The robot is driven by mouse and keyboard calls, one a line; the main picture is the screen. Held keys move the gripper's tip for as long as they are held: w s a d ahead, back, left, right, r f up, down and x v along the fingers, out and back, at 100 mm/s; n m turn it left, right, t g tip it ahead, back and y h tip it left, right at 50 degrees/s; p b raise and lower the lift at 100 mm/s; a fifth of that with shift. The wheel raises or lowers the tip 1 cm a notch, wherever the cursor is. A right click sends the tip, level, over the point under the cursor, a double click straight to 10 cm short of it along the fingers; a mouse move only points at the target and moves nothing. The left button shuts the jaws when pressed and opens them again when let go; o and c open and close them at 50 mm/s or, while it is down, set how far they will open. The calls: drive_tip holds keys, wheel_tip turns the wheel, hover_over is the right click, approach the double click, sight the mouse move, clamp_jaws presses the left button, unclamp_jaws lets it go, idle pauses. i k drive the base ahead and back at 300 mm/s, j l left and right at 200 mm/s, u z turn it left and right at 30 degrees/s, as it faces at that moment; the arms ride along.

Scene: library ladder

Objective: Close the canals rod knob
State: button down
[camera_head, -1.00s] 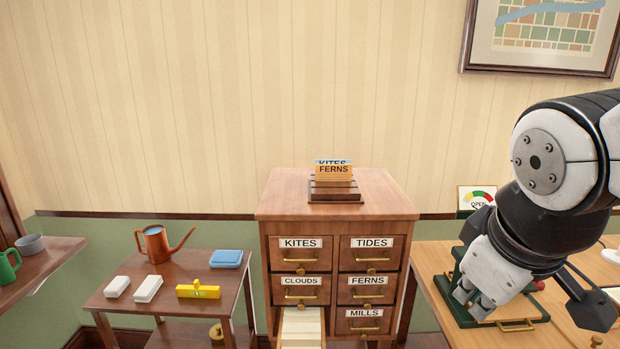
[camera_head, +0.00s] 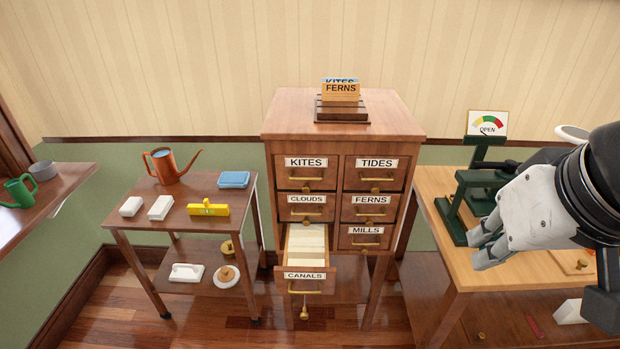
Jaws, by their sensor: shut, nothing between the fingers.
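The CANALS drawer (camera_head: 306,276) is the bottom left drawer of the wooden card cabinet (camera_head: 288,113). It is pulled out and shows pale cards (camera_head: 306,243) inside. A brass rod knob (camera_head: 304,313) hangs out below the drawer's front, under its brass handle (camera_head: 304,291). The other drawers, KITES, TIDES, CLOUDS, FERNS and MILLS, look shut, each with a brass pull. My gripper (camera_head: 482,252) is at the right, over the front of the right table, apart from the cabinet and well to the right of the knob. It is shut and empty.
A small table (camera_head: 187,219) at the left holds a copper watering can (camera_head: 172,165), white blocks, a yellow level and a blue box. Floor in front of the cabinet is clear.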

sight(304, 316)
drive_tip(key=u, duration=0.6)
drive_tip(key=i+j+z, duration=0.1)
drive_tip(key=k+j, duration=0.25)
drive_tip(key=j, duration=0.2)
drive_tip(key=k+j, duration=0.25)
drive_tip(key=j, duration=0.15)
drive_tip(key=k+j, duration=0.2)
drive_tip(key=j, duration=0.25)
